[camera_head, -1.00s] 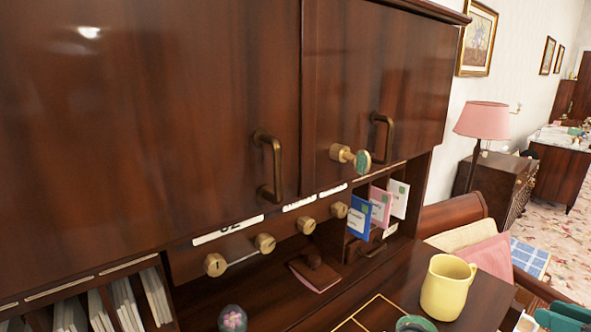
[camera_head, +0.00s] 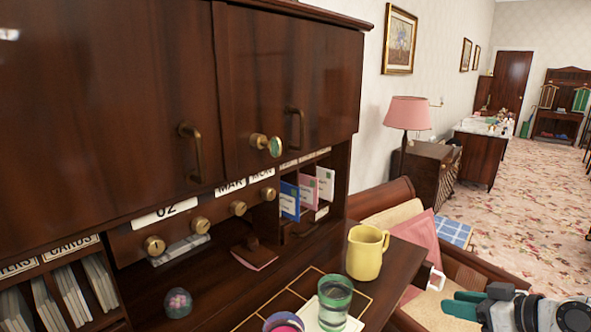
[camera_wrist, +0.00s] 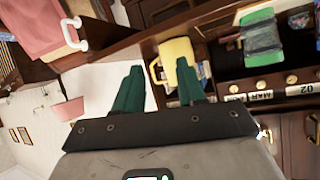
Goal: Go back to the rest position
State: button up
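My gripper (camera_wrist: 158,88) shows in the wrist view with its two green fingers spread apart and nothing between them. In the head view my gripper (camera_head: 458,304) shows at the lower right, beside the desk and apart from it. A yellow pitcher (camera_head: 367,253) stands upright on the desk; in the wrist view the pitcher (camera_wrist: 176,56) appears beyond the fingers, not touched as far as I can tell.
The dark wooden desk (camera_head: 405,265) holds a green glass (camera_head: 334,302), a paperweight (camera_head: 178,302) and upright cards (camera_head: 290,200). Cabinet doors (camera_head: 290,75) above are shut. A sofa (camera_head: 460,275) stands to the right. Carpeted floor (camera_head: 540,200) is clear beyond it.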

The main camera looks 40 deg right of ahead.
jog(key=w+a+f+g+y, duration=0.2)
jog(key=w+a+f+g, duration=0.1)
jog(key=a+f, duration=0.45)
jog(key=w+a+f+g+y, duration=0.1)
jog(key=w+a+f+g, duration=0.15)
jog(key=a+f, duration=0.45)
jog(key=s+a+f+n+g, duration=0.1)
jog(key=s+a+f+g, duration=0.1)
jog(key=a, duration=0.4)
jog(key=s+a+f+n+g, duration=0.2)
jog(key=s+a+f+g, duration=0.1)
jog(key=a+f, duration=0.3)
jog(key=shift+s+a+f+h, duration=0.15)
jog(key=shift+s+a+h, duration=0.25)
jog(key=shift+a, duration=0.35)
